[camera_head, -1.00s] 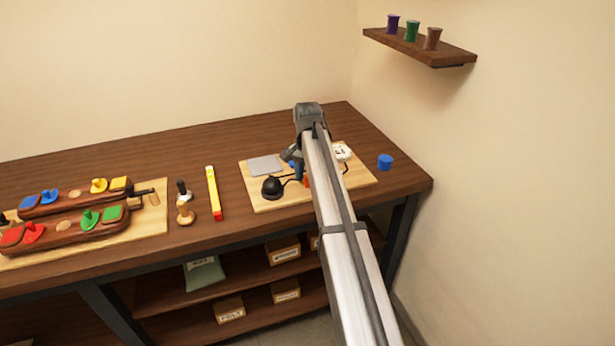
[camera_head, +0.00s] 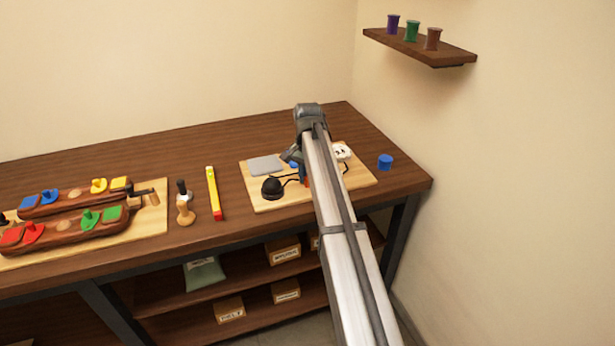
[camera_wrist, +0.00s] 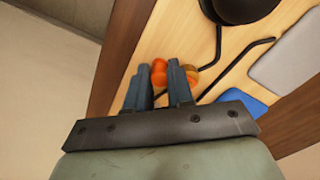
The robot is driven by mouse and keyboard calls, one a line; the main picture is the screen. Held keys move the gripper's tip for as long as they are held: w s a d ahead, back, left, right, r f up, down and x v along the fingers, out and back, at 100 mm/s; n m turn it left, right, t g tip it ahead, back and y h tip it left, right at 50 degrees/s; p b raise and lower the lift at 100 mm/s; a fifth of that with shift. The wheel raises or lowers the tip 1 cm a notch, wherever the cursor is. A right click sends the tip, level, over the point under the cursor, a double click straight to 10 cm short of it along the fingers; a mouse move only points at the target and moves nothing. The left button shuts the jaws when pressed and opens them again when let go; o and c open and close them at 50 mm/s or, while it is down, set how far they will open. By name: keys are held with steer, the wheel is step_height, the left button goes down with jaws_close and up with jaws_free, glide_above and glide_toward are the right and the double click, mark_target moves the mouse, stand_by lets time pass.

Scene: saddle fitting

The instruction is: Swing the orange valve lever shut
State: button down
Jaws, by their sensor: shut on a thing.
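The orange valve lever (camera_wrist: 159,72) shows in the wrist view at the tips of my gripper (camera_wrist: 166,82). Both blue-grey fingers are shut on it, and they hide part of it. An orange-brown round piece (camera_wrist: 191,74) sits just right of the fingertips, probably part of the valve. In the head view my arm hides most of the valve. My gripper (camera_head: 301,172) points down over the light wooden board (camera_head: 265,204), and only a sliver of orange (camera_head: 306,182) shows beside it.
The board also holds a black dome (camera_head: 272,187) with black rods, a grey plate (camera_head: 265,165), a blue piece (camera_head: 294,164) and a white gauge-like block (camera_head: 341,151). A blue cylinder (camera_head: 385,162) stands right of the board. A yellow level (camera_head: 214,192) lies to the left.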

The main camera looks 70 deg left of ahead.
steer(key=shift+w+n, duration=0.3)
steer(key=shift+n, duration=0.4)
steer(key=c, duration=1)
jaws_free()
step_height(320, 180, up, 14)
steer(key=shift+f, duration=0.1)
